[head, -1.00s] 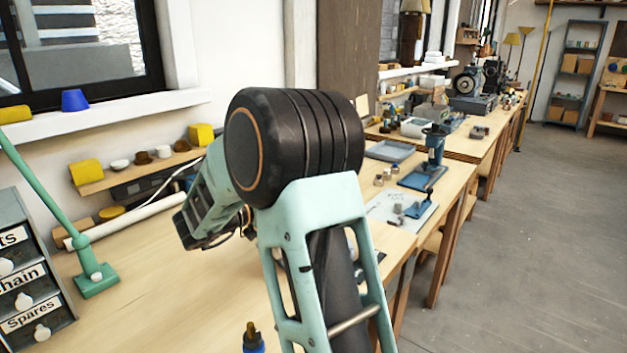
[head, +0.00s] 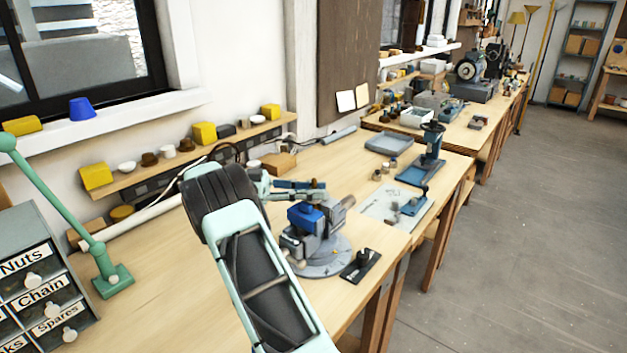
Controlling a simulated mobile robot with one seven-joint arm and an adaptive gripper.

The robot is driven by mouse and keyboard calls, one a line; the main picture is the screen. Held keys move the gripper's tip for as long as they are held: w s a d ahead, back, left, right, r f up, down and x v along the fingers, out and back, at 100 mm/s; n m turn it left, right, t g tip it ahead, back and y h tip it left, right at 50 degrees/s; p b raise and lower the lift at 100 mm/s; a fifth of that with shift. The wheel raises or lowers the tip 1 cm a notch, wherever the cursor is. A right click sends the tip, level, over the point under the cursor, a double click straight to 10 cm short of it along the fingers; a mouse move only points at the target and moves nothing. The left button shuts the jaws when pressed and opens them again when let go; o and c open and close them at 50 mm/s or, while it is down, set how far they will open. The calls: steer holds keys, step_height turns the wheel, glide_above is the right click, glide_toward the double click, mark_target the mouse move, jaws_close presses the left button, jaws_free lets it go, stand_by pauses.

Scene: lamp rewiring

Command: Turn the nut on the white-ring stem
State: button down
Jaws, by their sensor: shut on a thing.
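My arm reaches over the bench, and its end shows behind the elbow, above a blue-and-grey vise (head: 312,232) on a round grey base. My gripper (head: 318,196) is small and partly confused with the vise parts in the head view. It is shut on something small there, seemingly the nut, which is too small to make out. The stem and its white ring cannot be told apart from the vise and gripper.
A black flat piece (head: 361,265) lies at the bench edge right of the vise. Farther back are a pale mat (head: 385,208), a blue press (head: 425,165) and a grey-blue tray (head: 388,143). Labelled drawers (head: 35,290) and a green lamp base (head: 113,281) stand left. The bench's left middle is bare.

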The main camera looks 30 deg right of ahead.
steer(key=shift+r+m+g+y+p, duration=0.2)
steer(key=shift+m+g+y+p, duration=0.45)
steer(key=shift+g+p, duration=0.2)
steer(key=shift+d, duration=0.1)
steer(key=c, duration=1.7)
jaws_free()
steer(key=shift+f, duration=0.1)
steer(key=shift+c, duration=0.2)
step_height(320, 180, up, 10)
steer(key=shift+r, duration=0.1)
